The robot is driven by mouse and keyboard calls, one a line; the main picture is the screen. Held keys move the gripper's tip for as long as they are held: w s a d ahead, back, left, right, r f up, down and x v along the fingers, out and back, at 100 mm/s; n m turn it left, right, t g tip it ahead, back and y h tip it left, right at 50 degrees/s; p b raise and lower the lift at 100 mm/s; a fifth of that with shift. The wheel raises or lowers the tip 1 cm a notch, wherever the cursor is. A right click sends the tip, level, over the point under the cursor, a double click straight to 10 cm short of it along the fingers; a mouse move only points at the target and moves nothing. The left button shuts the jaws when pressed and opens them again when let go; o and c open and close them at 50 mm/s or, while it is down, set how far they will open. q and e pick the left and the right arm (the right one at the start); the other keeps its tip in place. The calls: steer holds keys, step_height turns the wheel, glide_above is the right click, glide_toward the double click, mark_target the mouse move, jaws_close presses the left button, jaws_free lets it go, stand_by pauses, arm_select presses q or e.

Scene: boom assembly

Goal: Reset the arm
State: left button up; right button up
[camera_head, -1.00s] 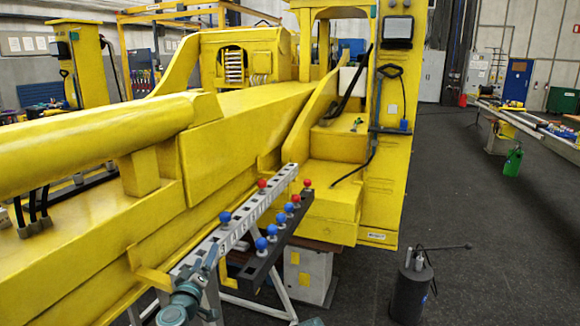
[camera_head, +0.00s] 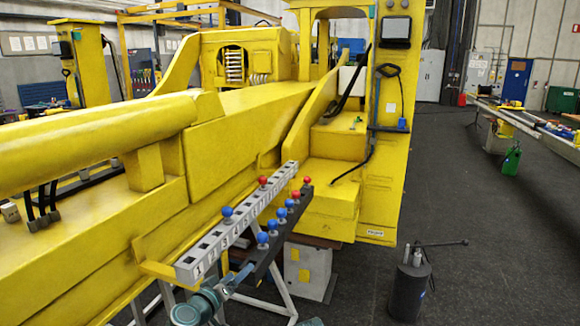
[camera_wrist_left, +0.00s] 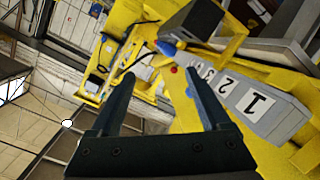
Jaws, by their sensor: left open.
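My left gripper (camera_head: 246,272) is at the bottom of the head view, by the near end of the numbered grey bar (camera_head: 208,252). In the left wrist view its two dark fingers are spread with nothing between them (camera_wrist_left: 160,80). The bar carries a blue ball (camera_head: 227,212) and a red ball (camera_head: 263,181). A black rail (camera_head: 262,262) beside it carries several blue balls (camera_head: 272,226) and red balls at its far end (camera_head: 307,180). The bar, with its number 1 end (camera_wrist_left: 265,105), is right of the fingers in the left wrist view. My right gripper does not show.
The large yellow machine (camera_head: 230,115) fills the left and middle, close behind the bar. A dark cylinder with a handle (camera_head: 410,290) stands on the floor at right. The dark floor (camera_head: 490,230) beyond it is open.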

arm_select(q)
steer(key=s+d+f+m+g, duration=0.45)
steer(key=s+f+g, duration=0.3)
steer(key=f, duration=0.35)
steer(key=s+a+f+n+g+y, duration=0.1)
steer(key=s+a+f+g+y, duration=0.5)
steer(key=s, duration=0.3)
steer(key=s+d+m+g, duration=0.1)
steer(key=s+d+m, duration=0.2)
steer(key=s+d, duration=0.3)
steer(key=d, duration=0.4)
steer(key=shift+s+f+y, duration=0.25)
steer(key=shift+s+y, duration=0.15)
